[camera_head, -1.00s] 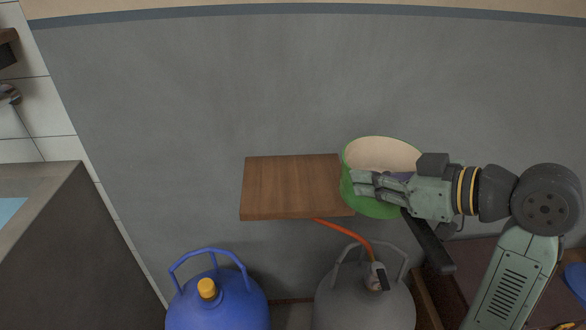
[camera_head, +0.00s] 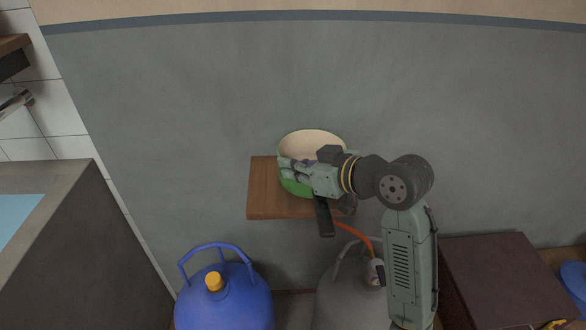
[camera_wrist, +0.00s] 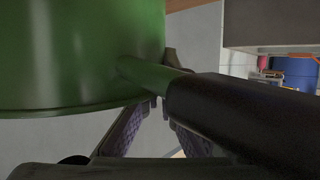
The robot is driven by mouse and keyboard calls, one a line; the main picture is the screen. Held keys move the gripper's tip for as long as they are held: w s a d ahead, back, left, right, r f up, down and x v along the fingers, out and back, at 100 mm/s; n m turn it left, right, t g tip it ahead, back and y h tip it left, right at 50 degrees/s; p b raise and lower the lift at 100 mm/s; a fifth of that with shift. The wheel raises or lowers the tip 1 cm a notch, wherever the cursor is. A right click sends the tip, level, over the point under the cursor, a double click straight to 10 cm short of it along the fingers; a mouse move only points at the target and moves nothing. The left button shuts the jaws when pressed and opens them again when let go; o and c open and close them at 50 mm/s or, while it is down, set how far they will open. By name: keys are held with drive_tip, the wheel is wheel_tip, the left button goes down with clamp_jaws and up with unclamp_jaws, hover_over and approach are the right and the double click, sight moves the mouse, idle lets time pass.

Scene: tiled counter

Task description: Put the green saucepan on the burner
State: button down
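The green saucepan (camera_head: 297,187) has a cream inside and a long black handle (camera_head: 325,217). My gripper (camera_head: 290,168) is shut on it near the root of the handle and holds it upright. In the head view the saucepan overlaps the wooden board (camera_head: 263,190); I cannot tell whether it touches the board. In the wrist view the green side (camera_wrist: 75,55) fills the upper left, and the dark handle (camera_wrist: 235,110) crosses in front of the finger pads. I cannot make out a burner; the saucepan and my arm cover part of the board.
An orange hose (camera_head: 355,232) runs from the board to a grey gas cylinder (camera_head: 345,295) below. A blue cylinder (camera_head: 225,300) stands to its left. A dark brown box (camera_head: 505,280) is at lower right, and a sink counter (camera_head: 85,250) at left. The grey wall above is clear.

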drive_tip(key=shift+f, duration=0.8)
drive_tip(key=shift+f, duration=0.2)
drive_tip(key=c, duration=1.8)
unclamp_jaws()
drive_tip(key=shift+r, duration=0.1)
